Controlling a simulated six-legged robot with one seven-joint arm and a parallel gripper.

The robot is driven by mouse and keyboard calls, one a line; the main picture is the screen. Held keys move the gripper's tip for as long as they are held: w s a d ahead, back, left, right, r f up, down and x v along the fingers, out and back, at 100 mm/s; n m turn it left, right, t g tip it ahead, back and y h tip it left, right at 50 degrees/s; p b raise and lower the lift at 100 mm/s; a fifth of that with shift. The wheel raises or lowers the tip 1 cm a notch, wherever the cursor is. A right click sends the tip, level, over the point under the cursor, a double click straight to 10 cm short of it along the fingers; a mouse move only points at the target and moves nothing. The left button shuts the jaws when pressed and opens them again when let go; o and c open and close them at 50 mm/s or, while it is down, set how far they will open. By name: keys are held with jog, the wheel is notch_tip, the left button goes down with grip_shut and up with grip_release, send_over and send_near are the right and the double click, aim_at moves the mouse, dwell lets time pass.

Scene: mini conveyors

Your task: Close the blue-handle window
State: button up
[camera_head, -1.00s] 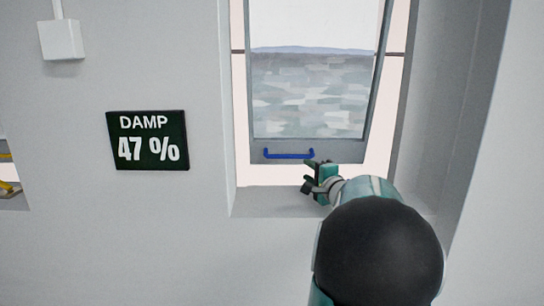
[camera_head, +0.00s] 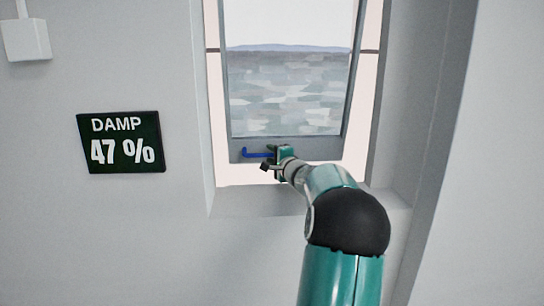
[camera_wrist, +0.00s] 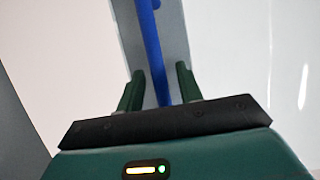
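The window (camera_head: 285,148) is a grey-framed pane tilted out at its bottom edge, with a pale gap below and beside it. Its blue handle (camera_head: 254,153) is a bar on the bottom rail; its right part is hidden behind my gripper (camera_head: 272,158) in the head view. In the wrist view the blue handle (camera_wrist: 150,45) runs down between the two dark green fingers of my gripper (camera_wrist: 157,85). The fingers stand apart, one on each side of the bar, with visible gaps. My gripper is open around the handle.
The window recess has a grey sill (camera_head: 235,203) below and a deep wall (camera_head: 425,95) at the right. A dark sign (camera_head: 121,141) reading "DAMP 47 %" hangs on the wall at the left. A white box (camera_head: 26,40) is at the upper left.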

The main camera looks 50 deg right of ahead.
jog(key=shift+w, duration=0.1)
grip_shut()
jog(key=shift+m+g+y, duration=0.4)
jog(key=shift+g, duration=0.5)
jog(key=s+a, duration=0.3)
jog(key=a, duration=0.1)
jog(key=s+a, duration=0.8)
jog(key=shift+a+r, duration=0.15)
jog(key=shift+a, duration=0.15)
jog(key=shift+s+a, duration=0.15)
jog(key=shift+a, duration=0.05)
jog(key=shift+s+a, duration=0.15)
grip_release()
jog(key=shift+s+a, duration=0.1)
jog(key=shift+s, duration=0.05)
jog(key=shift+w+f, duration=0.2)
jog(key=shift+f, duration=0.05)
jog(key=v, duration=1.3)
jog(key=shift+s+r, duration=0.2)
jog(key=shift+s, duration=0.2)
